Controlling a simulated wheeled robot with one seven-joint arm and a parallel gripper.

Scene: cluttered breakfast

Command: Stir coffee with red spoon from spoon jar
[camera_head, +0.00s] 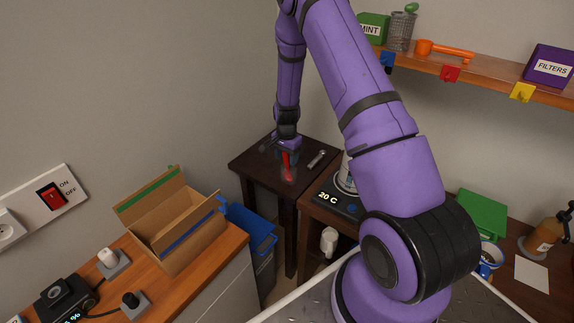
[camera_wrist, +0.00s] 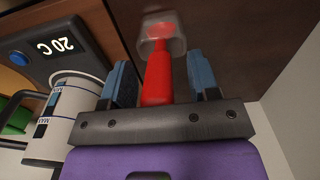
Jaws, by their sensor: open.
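The red spoon (camera_head: 286,164) stands at the dark side table in the head view, its lower end in a clear jar (camera_head: 289,176). In the wrist view the red spoon (camera_wrist: 157,78) lies between the two blue fingers, with gaps visible on both sides, and its far end is inside the clear jar (camera_wrist: 176,46). My gripper (camera_head: 287,152) is open around the spoon; it also shows in the wrist view (camera_wrist: 162,80).
A grey utensil (camera_head: 317,158) lies on the dark table (camera_head: 246,166).

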